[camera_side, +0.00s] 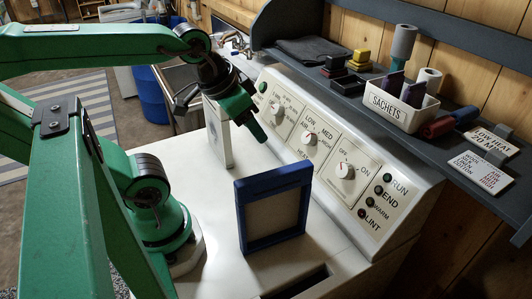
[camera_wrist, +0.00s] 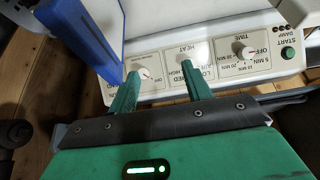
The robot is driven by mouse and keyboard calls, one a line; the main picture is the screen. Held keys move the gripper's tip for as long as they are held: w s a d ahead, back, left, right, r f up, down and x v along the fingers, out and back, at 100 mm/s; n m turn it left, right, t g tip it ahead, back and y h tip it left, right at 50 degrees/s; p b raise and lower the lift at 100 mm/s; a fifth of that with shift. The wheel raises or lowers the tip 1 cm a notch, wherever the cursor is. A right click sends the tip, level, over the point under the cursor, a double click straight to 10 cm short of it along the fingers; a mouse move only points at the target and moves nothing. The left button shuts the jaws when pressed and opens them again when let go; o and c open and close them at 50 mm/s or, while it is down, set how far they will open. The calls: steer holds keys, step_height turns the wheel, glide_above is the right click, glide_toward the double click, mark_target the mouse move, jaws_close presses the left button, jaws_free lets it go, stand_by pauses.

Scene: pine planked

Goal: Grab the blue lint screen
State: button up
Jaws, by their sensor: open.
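The blue lint screen (camera_side: 239,222) is a blue frame around a pale mesh panel. It stands upright on the white machine top (camera_side: 292,262), beside a dark slot at the front. In the wrist view the lint screen (camera_wrist: 107,45) fills the upper left, partly cut off by the picture edge. My gripper (camera_side: 254,127) is above the machine top, behind and left of the lint screen in the side view, apart from it. In the wrist view my gripper (camera_wrist: 158,88) shows two green fingers spread apart with nothing between them.
A sloped control panel (camera_side: 318,143) with knobs lies right of my gripper. A white box (camera_side: 217,138) stands behind the gripper. The dark shelf (camera_side: 432,138) above the panel holds a sachet box (camera_side: 402,106), rolls and cards. The machine top left of the screen is clear.

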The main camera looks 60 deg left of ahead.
steer(key=r+m+g, duration=0.1)
steer(key=g, duration=0.5)
glide_above(275, 172)
steer(key=shift+d+r, duration=0.15)
steer(key=shift+f, duration=1.3)
steer(key=shift+f, duration=2.6)
jaws_close()
